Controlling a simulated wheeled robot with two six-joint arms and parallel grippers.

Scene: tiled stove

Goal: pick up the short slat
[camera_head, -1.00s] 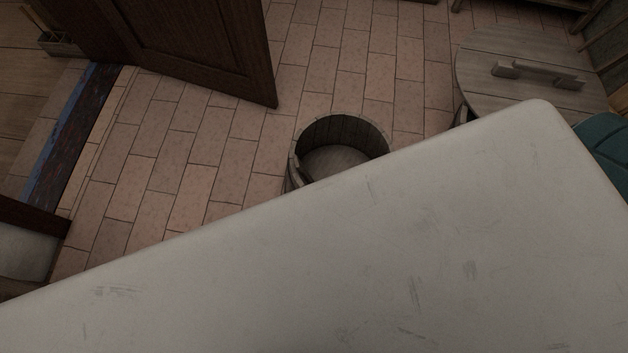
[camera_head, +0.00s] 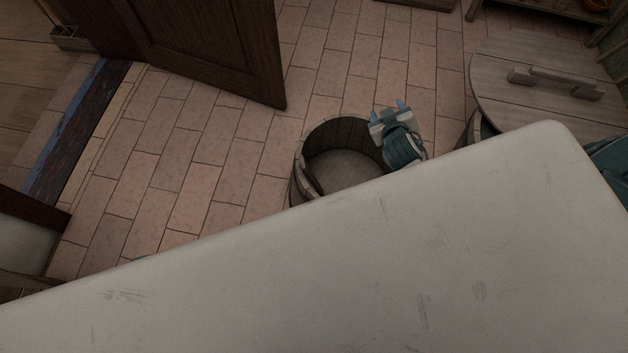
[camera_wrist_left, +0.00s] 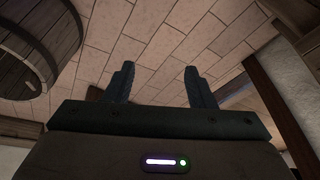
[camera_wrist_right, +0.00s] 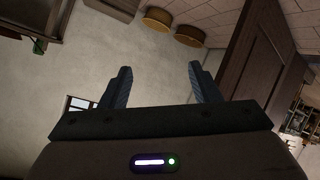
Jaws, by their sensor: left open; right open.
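I cannot make out a loose short slat for certain in any view. A wooden bar (camera_head: 556,83) lies across a round wooden top at the upper right; it may be a fixed handle. My right gripper (camera_head: 388,112) is open and empty at the right rim of an open wooden tub (camera_head: 343,172); I cannot tell its height over the rim. Its open fingers show in the right wrist view (camera_wrist_right: 160,70). My left gripper (camera_wrist_left: 159,70) is open and empty in the left wrist view, pointing over floor tiles, with a wooden tub at the upper left there.
A large pale slab (camera_head: 330,270) fills the foreground and hides what is below it. The round wooden top (camera_head: 520,65) stands at the right. A dark door (camera_head: 205,45) stands at the upper left. Tiled floor (camera_head: 225,150) between door and tub is clear.

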